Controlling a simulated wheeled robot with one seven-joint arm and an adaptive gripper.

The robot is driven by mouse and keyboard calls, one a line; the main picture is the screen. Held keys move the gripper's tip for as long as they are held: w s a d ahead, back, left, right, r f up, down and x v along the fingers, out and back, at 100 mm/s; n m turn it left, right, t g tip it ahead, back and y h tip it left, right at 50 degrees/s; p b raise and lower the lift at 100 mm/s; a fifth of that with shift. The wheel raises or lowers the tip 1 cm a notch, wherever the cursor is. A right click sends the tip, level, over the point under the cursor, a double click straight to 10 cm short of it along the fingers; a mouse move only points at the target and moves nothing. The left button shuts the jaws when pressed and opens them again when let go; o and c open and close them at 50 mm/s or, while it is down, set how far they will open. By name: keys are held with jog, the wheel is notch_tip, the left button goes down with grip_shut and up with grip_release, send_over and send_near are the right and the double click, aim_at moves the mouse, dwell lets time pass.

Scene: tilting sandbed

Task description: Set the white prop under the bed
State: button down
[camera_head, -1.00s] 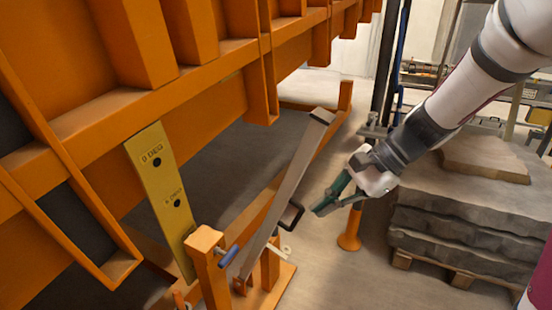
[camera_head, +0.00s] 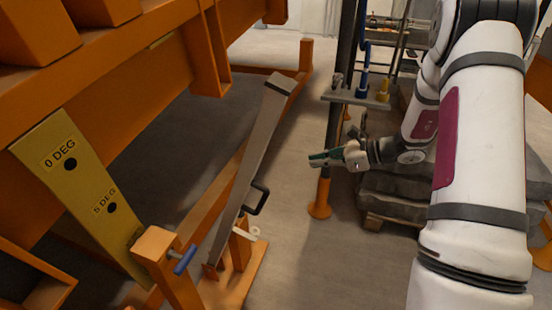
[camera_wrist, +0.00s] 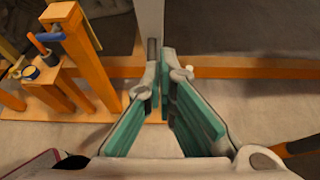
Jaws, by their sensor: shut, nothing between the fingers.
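The white prop (camera_head: 250,150) is a long pale grey-white bar with a dark end cap. It leans up to the right from an orange foot bracket (camera_head: 232,285), beside the tilted orange bed (camera_head: 150,95). Its top end stands clear of the bed in the picture. A black handle (camera_head: 258,198) sticks out of its right side. My gripper (camera_head: 312,160), with green finger pads, is right of the prop and apart from the handle. In the wrist view the fingers (camera_wrist: 160,68) are shut and empty, and the prop (camera_wrist: 150,18) shows beyond their tips.
A yellow plate (camera_head: 85,190) marked 0 DEG and 5 DEG hangs by an orange post with a blue-handled pin (camera_head: 184,260). An orange-footed dark pole (camera_head: 322,195) stands right of the prop. Stacked stone slabs (camera_head: 385,195) lie behind my arm. Floor between prop and pole is clear.

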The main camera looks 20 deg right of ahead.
jog(key=a+r+x, duration=0.1)
jog(key=r+x, duration=0.1)
jog(key=x, duration=1)
jog(key=shift+w+a, duration=0.25)
jog(key=shift+w, duration=0.35)
jog(key=shift+r, duration=0.15)
